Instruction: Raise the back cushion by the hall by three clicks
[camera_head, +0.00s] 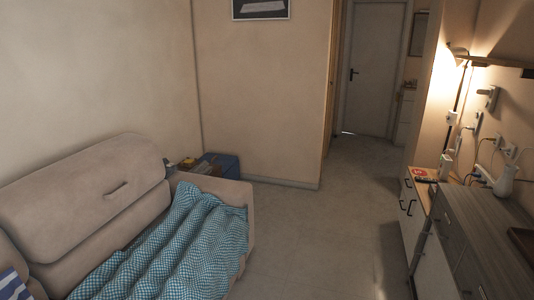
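The beige sofa stands at the lower left in the head view. Its back cushion (85,198) on the side nearest the hall is a wide padded panel with rounded corners. The sofa's armrest (215,186) is to the right of the cushion. A teal-and-white checked blanket (175,250) drapes over the seat and armrest. Neither of my grippers is in view.
A blue box (222,165) and small items stand behind the armrest. The hall with a closed grey door (374,70) is at the back. A cabinet (470,245) with a lit lamp (458,52) above lines the right. The floor (310,235) between is clear.

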